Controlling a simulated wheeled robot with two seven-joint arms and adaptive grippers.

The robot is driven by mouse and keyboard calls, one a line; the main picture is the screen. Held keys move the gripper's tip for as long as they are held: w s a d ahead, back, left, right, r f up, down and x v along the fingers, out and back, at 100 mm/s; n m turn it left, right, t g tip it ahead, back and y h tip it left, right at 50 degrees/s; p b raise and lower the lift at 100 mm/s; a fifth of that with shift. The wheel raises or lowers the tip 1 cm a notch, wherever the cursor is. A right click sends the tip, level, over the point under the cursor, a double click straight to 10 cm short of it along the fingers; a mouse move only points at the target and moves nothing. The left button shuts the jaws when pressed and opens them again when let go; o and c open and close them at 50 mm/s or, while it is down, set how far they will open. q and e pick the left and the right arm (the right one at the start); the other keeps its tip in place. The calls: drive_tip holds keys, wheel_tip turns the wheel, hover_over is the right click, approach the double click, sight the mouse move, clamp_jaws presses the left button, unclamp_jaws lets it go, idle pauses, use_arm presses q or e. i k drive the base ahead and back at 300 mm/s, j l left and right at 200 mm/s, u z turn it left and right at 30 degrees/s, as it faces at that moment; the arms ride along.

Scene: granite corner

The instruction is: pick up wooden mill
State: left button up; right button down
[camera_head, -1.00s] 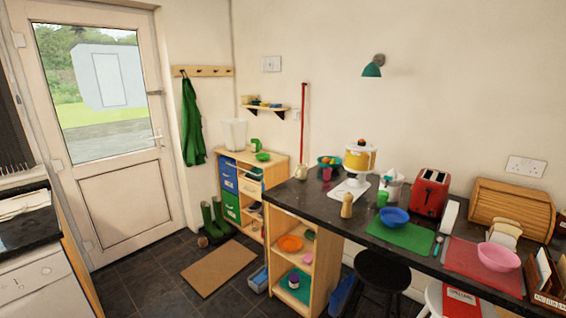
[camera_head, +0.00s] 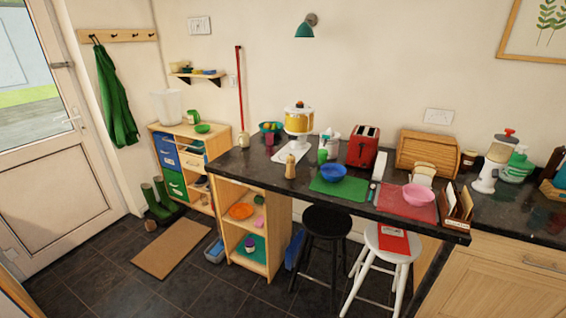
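The wooden mill (camera_head: 290,167) is a small, light tan, rounded upright shape with a narrower top. It stands on the dark granite counter (camera_head: 235,172), near the front edge. It is left of the green mat (camera_head: 323,188) and in front of the white cake stand. Nothing hides it. Neither of my grippers shows in the head view.
A blue bowl (camera_head: 333,173) and a green cup (camera_head: 322,156) are right of the mill. A yellow cake (camera_head: 299,120) stands behind it. A black stool (camera_head: 327,222) and a white stool (camera_head: 392,243) stand before the counter. Open floor lies at lower left.

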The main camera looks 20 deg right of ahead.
sight(290, 175)
drive_tip(key=i+j+z, duration=0.5)
drive_tip(key=j, duration=0.3)
drive_tip(key=i+j+z, duration=0.25)
drive_tip(key=j, duration=0.25)
drive_tip(key=i+j+z, duration=0.25)
drive_tip(key=j, duration=0.3)
drive_tip(key=i+j+z, duration=0.25)
drive_tip(key=j, duration=0.3)
drive_tip(key=j+z, duration=0.25)
drive_tip(key=j, duration=0.35)
drive_tip(key=i+j+z, duration=0.1)
drive_tip(key=j+z, duration=0.15)
drive_tip(key=j, duration=0.35)
drive_tip(key=j+z, duration=0.25)
drive_tip(key=j, duration=0.35)
